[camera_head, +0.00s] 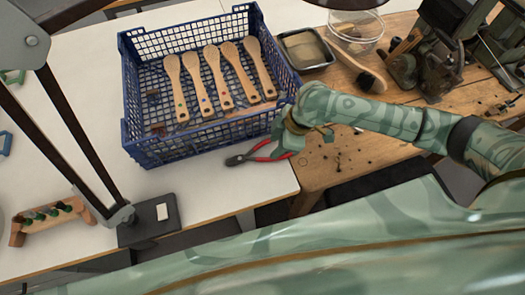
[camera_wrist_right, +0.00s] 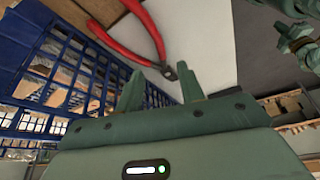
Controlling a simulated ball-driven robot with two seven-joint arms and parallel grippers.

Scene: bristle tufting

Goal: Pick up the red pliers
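The red pliers (camera_head: 262,153) lie on the white table near its right front edge, beside the blue crate. Their dark jaws point left and their red handles reach right, partly hidden by my right gripper (camera_head: 300,128). In the right wrist view the red pliers (camera_wrist_right: 143,38) show beyond the fingertips, with the dark jaws near the gap between them. My right gripper (camera_wrist_right: 162,88) is open, its two fingers apart with nothing between them. I cannot tell whether it touches the handles. My left gripper is not in view.
A blue crate (camera_head: 148,150) holding several wooden brushes stands just behind the pliers. A wooden bench (camera_head: 345,150) adjoins on the right, with a metal tray (camera_head: 304,48) and a brush (camera_head: 365,80). A lamp base (camera_head: 150,222) stands at front left.

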